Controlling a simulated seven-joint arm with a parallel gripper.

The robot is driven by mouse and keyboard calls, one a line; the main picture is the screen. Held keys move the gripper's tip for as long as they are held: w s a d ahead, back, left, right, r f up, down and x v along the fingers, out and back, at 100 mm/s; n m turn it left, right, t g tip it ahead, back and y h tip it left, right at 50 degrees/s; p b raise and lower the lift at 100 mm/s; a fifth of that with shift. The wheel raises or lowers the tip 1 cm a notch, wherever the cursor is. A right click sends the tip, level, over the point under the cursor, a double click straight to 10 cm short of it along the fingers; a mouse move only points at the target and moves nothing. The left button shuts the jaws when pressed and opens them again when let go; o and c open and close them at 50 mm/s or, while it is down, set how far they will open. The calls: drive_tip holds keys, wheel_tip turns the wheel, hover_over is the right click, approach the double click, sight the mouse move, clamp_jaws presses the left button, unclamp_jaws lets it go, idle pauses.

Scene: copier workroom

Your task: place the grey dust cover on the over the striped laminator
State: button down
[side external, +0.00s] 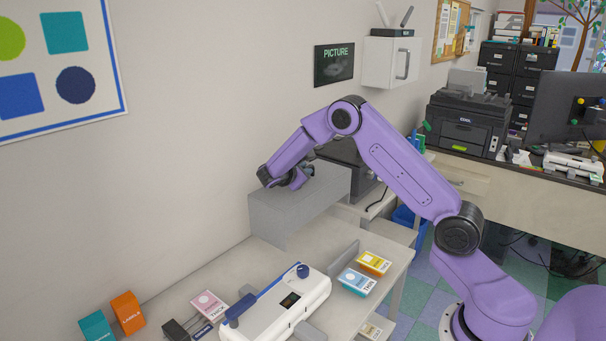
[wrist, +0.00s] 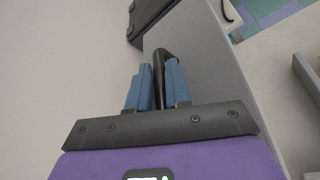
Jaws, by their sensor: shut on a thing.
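The grey dust cover (side external: 300,212) is a long box shape at the back of the table, close to the wall. My gripper (side external: 287,181) is at its top and shut on its dark handle. In the wrist view, the blue fingers of my gripper (wrist: 152,92) close around the black handle (wrist: 160,62), above the cover's grey top (wrist: 205,60). I cannot tell whether the cover touches the table. The laminator (side external: 272,311), white with a blue stripe and a blue knob, lies uncovered nearer the camera. Its lower edge is cut off by the frame.
Pink-marked (side external: 208,304), blue (side external: 356,281) and yellow (side external: 374,262) packs lie beside the laminator. A grey upright plate (side external: 344,262) stands behind it. Orange (side external: 127,312) and teal (side external: 96,326) boxes stand at left. The wall borders the table (side external: 318,240); a dark machine (side external: 345,153) is beyond the cover.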

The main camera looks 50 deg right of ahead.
drive_tip(key=r, duration=0.4)
drive_tip(key=shift+a+r, duration=0.15)
drive_tip(key=shift+a, duration=0.1)
hover_over(280, 207)
drive_tip(key=shift+d+f, duration=0.1)
drive_tip(key=shift+f, duration=0.35)
drive_tip(key=s+a, duration=1)
drive_tip(key=a, duration=0.3)
wheel_tip(280, 207, down, 6)
drive_tip(key=shift+s+a+r, duration=0.1)
wheel_tip(280, 207, down, 8)
drive_tip(key=shift+f, duration=0.25)
drive_tip(key=c, duration=1)
unclamp_jaws()
